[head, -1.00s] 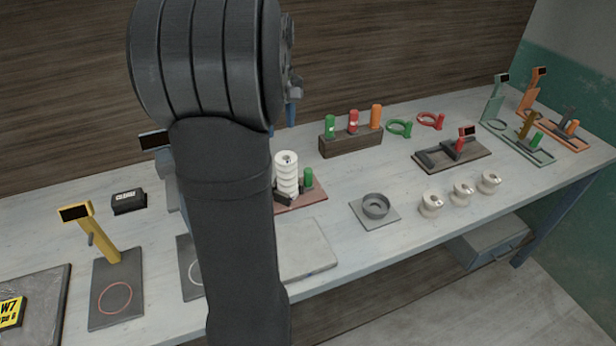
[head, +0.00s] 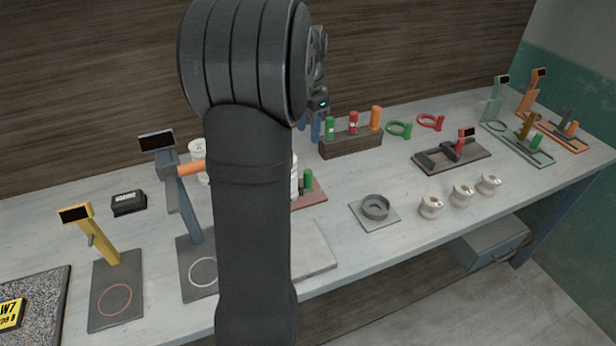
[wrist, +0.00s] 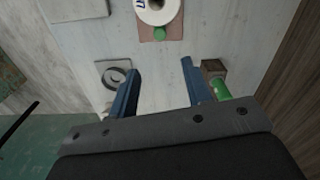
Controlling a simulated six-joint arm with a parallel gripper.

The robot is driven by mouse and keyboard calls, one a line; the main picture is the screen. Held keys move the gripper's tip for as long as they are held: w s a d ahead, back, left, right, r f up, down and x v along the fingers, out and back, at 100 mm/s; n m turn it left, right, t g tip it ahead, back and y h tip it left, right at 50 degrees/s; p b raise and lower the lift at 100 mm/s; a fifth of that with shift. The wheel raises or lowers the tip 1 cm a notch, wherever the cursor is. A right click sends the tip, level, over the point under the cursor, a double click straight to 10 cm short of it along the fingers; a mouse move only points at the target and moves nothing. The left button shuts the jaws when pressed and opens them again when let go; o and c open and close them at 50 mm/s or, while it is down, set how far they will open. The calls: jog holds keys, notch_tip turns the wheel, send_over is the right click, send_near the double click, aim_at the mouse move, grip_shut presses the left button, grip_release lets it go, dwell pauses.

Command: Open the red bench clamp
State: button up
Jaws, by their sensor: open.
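A dark bench clamp with a red handle and a small red-edged display (head: 458,148) stands on a dark plate (head: 478,157) at the right of the bench in the head view. I take it as the red clamp; whether it is open is too small to tell. My gripper (head: 309,128) shows partly beyond my arm, near the wooden rack and well left of the clamp. In the wrist view my gripper (wrist: 160,76) has its two blue fingers wide apart, with nothing between them. The red clamp is not seen in the wrist view.
A wooden rack (head: 345,148) holds green, red and orange cylinders. Green and red rings (head: 431,121) lie behind. A grey dish (head: 375,207) and several white spools (head: 461,194) line the front. Green and orange stations (head: 565,130) stand far right. White rolls stand partly behind my arm.

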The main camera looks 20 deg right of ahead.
aim_at(308, 171)
notch_tip(308, 171, down, 17)
jog(key=shift+f, duration=0.1)
dwell(0.3)
jog(key=shift+c, duration=0.5)
